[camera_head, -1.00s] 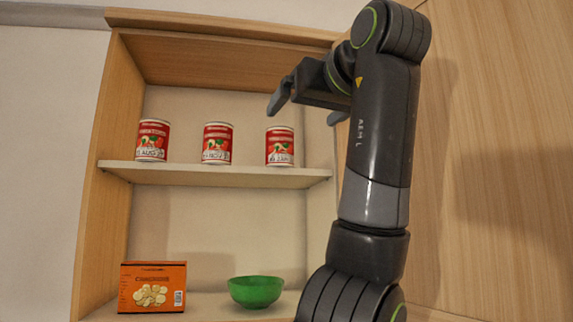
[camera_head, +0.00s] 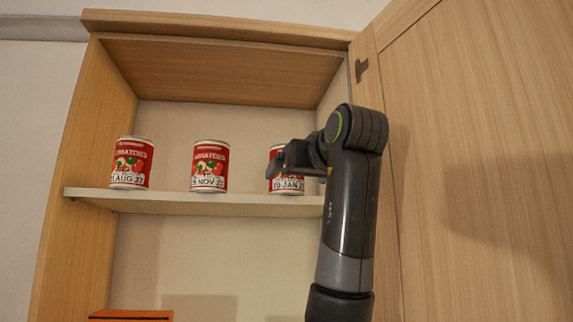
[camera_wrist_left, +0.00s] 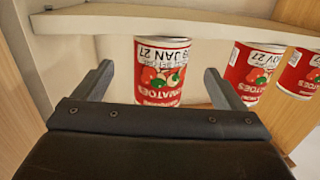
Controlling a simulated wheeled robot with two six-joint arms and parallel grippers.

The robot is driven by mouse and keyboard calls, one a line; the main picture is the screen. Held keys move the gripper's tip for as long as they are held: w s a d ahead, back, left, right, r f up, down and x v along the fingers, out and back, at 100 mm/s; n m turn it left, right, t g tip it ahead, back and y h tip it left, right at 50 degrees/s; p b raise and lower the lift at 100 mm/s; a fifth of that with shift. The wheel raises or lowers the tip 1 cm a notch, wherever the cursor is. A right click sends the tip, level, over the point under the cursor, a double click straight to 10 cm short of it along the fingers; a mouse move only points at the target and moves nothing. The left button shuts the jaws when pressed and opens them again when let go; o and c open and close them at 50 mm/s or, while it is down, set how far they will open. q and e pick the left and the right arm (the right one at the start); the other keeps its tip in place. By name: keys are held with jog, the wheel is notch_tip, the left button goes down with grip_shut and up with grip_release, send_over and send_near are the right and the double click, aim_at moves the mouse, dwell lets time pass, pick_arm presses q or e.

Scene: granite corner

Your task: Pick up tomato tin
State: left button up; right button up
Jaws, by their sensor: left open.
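Three red and white tomato tins stand upright in a row on the upper shelf: a left tin (camera_head: 131,163), a middle tin (camera_head: 210,166) and a right tin (camera_head: 291,184). My left gripper (camera_head: 274,165) is at the right tin and hides part of it in the head view. In the left wrist view the picture is upside down, and this tin (camera_wrist_left: 161,72) shows between the two spread fingers of my left gripper (camera_wrist_left: 160,80), with a gap on each side. The gripper is open and empty. My right gripper is not in view.
The tins stand on a thin pale shelf (camera_head: 170,203) inside an open wooden cabinet. An open wooden door (camera_head: 475,150) stands to the right of my arm. An orange box (camera_head: 130,315) shows at the bottom edge. The shelf between the tins is clear.

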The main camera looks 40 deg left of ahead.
aim_at(287, 177)
pick_arm(q)
jog(key=shift+x, duration=1.05)
jog(key=p+x, duration=0.2)
jog(key=r+p+x, duration=0.1)
jog(key=p+x, duration=0.1)
jog(key=x, duration=0.1)
jog(key=shift+a+r, duration=0.1)
jog(key=shift+a, duration=0.1)
jog(key=shift+d, duration=0.2)
jog(key=shift+c, duration=1.6)
jog(key=c, duration=1.1)
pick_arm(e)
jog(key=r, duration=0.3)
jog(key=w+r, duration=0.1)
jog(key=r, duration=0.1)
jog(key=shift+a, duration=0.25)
pick_arm(q)
jog(key=shift+a+r, duration=0.1)
jog(key=shift+r, duration=0.05)
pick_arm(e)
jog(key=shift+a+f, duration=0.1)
